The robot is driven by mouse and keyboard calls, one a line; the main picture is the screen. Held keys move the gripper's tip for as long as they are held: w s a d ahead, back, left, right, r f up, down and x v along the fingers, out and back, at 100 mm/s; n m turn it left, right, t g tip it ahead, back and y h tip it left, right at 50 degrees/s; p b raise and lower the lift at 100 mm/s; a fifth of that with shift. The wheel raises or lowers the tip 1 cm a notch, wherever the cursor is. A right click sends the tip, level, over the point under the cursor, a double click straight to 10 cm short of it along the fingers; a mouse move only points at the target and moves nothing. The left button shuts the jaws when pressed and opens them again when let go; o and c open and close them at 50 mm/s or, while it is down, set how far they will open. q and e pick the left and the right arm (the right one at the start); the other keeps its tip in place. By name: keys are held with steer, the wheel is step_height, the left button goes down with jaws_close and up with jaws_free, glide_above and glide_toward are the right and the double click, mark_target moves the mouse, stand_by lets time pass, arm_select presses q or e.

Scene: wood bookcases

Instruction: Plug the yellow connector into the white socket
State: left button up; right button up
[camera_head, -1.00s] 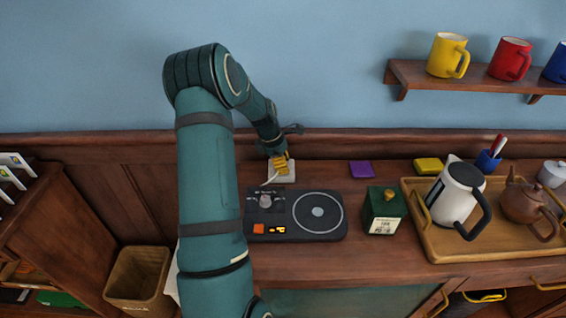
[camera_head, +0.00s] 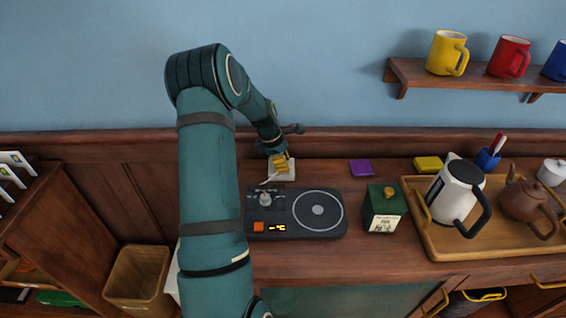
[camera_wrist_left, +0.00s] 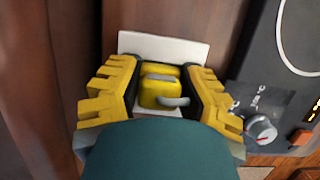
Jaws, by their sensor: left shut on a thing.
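In the head view my left gripper (camera_head: 280,164) reaches down over the white socket (camera_head: 290,174) at the back of the wooden counter. In the left wrist view the gripper's yellow fingers (camera_wrist_left: 160,90) are closed on both sides of the yellow connector (camera_wrist_left: 152,94). A short grey cable comes out of the connector. The white socket plate (camera_wrist_left: 165,46) shows behind and below the connector. The connector appears over the plate; whether it is inserted cannot be told, as its lower end is hidden. My right gripper is not in view.
A black hot plate (camera_head: 318,212) with a knob stands just in front of the socket. A dark green box (camera_head: 384,208), a purple pad (camera_head: 361,168) and a tray (camera_head: 470,246) with a kettle and teapot are to the right. The wall edge runs close behind.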

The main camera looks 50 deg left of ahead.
arm_select(q)
steer(key=o, duration=1.1)
steer(key=shift+s+d+f, duration=0.15)
steer(key=shift+s+f, duration=0.1)
steer(key=shift+f, duration=0.4)
steer(key=shift+r, duration=0.1)
steer(key=v, duration=1.2)
steer(key=shift+w+r, duration=0.3)
steer(key=shift+r, duration=0.05)
